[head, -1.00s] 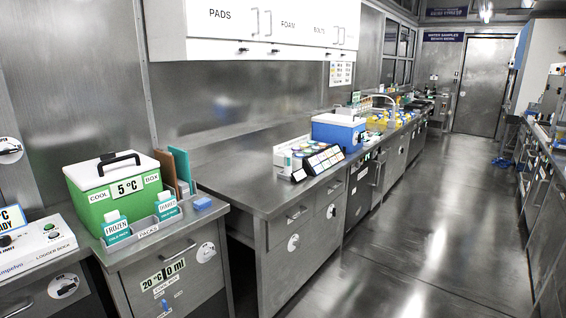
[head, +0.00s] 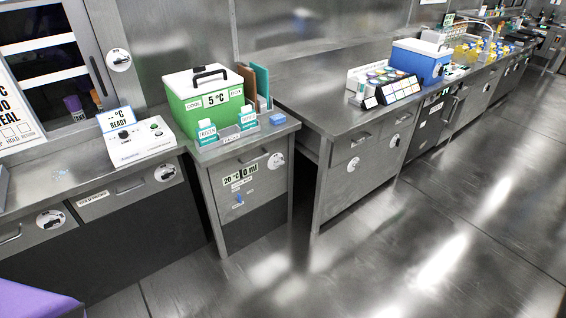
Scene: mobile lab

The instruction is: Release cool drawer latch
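A green cool box (head: 207,105) with a white lid, a black handle and a "5 °C" label stands on a narrow steel cabinet (head: 265,222). The drawer front (head: 255,168) below it has a handle, a "20 °C 0 ml" label and smaller labels I cannot read surely. A round white latch plate (head: 275,160) with a dark knob sits at its upper right. A small blue part (head: 238,199) shows lower on this front. I cannot tell whether the latch is locked. The drawer looks shut. Neither of my grippers is in view.
A white logger box (head: 142,141) stands on the left counter, whose drawers carry similar latch plates (head: 165,173). A blue-and-white box (head: 420,61) is on the right bench. A purple shape (head: 35,300) fills the lower left corner. The floor in front is clear.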

